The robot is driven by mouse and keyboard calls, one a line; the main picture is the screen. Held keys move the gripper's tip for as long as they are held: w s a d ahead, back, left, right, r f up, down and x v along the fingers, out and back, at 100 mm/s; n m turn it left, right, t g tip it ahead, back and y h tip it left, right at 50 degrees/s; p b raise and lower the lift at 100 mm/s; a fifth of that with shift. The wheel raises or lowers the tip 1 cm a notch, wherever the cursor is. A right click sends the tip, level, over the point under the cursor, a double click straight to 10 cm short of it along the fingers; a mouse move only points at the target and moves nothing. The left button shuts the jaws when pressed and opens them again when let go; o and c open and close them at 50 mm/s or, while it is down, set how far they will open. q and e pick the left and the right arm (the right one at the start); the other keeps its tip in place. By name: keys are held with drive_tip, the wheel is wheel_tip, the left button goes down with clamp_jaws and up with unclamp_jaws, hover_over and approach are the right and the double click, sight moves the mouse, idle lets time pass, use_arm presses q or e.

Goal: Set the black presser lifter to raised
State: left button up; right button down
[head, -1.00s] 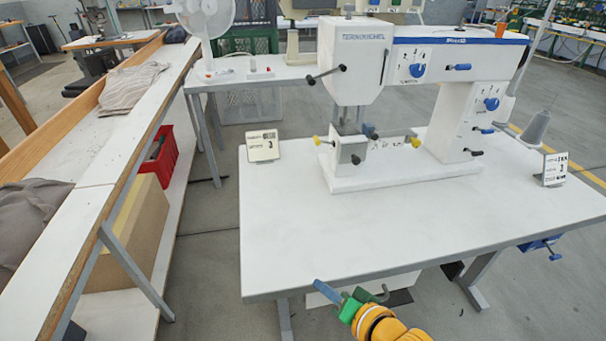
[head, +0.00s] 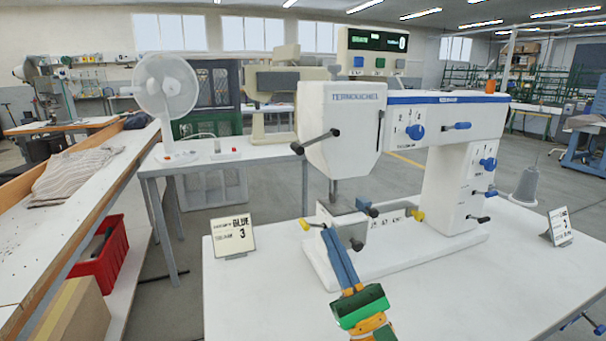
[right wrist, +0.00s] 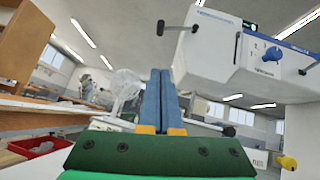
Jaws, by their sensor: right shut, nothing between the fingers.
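The white sewing-type machine (head: 410,186) stands on the white table (head: 265,285). A black lever (head: 315,141) sticks out at the left of its head; it also shows in the right wrist view (right wrist: 176,28). Other black-knobbed levers sit low, near the needle block (head: 363,206) and on the column's foot (head: 478,218). No label tells which is the presser lifter. My right gripper (head: 328,233), blue fingers together and empty, is in front of the needle block, below the head's lever. Its fingers also show in the right wrist view (right wrist: 161,73). My left gripper is out of view.
Blue knobs (head: 415,132) are on the arm and column. A sign card (head: 233,236) stands at the left and a thread cone (head: 525,187) at the right. The table's front left is clear.

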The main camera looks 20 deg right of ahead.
sight(315, 141)
drive_tip(key=s+r+p+x, duration=0.1)
drive_tip(key=p+x, duration=0.5)
drive_tip(key=x, duration=0.7)
drive_tip(key=shift+s+a+r, duration=0.2)
drive_tip(key=shift+s+r, duration=0.1)
drive_tip(key=shift+s, duration=0.15)
